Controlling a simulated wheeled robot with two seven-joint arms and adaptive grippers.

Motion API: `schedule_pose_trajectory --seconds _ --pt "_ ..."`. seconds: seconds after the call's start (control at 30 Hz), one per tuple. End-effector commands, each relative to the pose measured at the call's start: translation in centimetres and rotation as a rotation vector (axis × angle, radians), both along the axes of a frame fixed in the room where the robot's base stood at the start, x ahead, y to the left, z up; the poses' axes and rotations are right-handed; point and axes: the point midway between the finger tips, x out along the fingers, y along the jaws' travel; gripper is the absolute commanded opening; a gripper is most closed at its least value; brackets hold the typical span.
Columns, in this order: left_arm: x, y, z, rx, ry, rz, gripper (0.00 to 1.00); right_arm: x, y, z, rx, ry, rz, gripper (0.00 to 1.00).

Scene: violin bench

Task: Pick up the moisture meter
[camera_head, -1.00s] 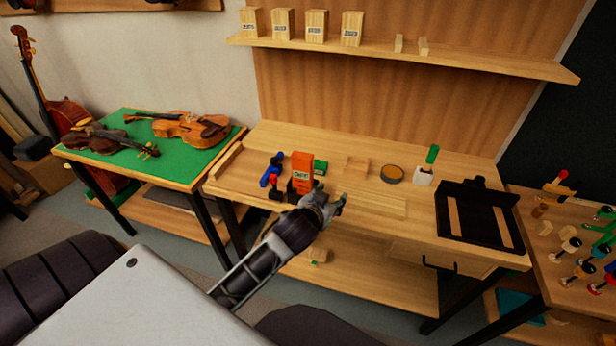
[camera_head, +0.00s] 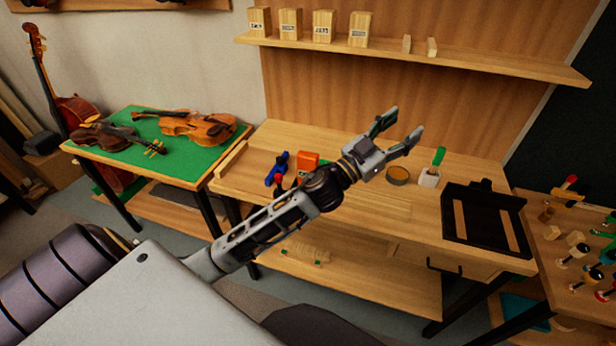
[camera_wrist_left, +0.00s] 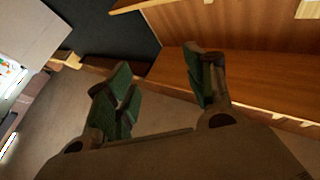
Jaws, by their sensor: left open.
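The orange block-shaped device (camera_head: 307,161), which looks like the moisture meter, stands at the left part of the workbench. My left arm covers its lower part, so its front and base are hidden. My left gripper (camera_head: 403,124) is open and empty, raised above the bench and to the right of the device, its fingers pointing up and right. In the left wrist view, the open green-padded fingers (camera_wrist_left: 158,75) have nothing between them, and the device does not show. My right gripper is not in view.
Blue clamp-like items (camera_head: 276,170) stand left of the device. A round tin (camera_head: 397,175), a white holder with a green-handled tool (camera_head: 430,177) and a black tray (camera_head: 455,230) sit to the right. A shelf with wooden blocks (camera_head: 500,63) hangs behind.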

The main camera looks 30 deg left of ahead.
Motion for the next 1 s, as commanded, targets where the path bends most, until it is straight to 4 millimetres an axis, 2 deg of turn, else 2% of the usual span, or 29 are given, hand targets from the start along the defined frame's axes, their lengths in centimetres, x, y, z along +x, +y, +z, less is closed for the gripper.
schedule_pose_trajectory --seconds 0.2,0.43,0.73,1.0 --pt "-1.1 -3.3 2.5 0.079 -0.113 -0.189 0.54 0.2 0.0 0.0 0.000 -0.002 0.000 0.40" --pt "-2.6 -6.3 3.1 0.198 -0.174 -0.391 0.54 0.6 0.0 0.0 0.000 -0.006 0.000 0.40" --pt "-4.2 -8.6 1.5 0.400 -0.160 -0.629 0.54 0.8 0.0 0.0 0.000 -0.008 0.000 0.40" --pt "-4.7 -8.2 -1.5 0.616 -0.052 -0.795 0.54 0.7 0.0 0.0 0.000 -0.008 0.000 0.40"
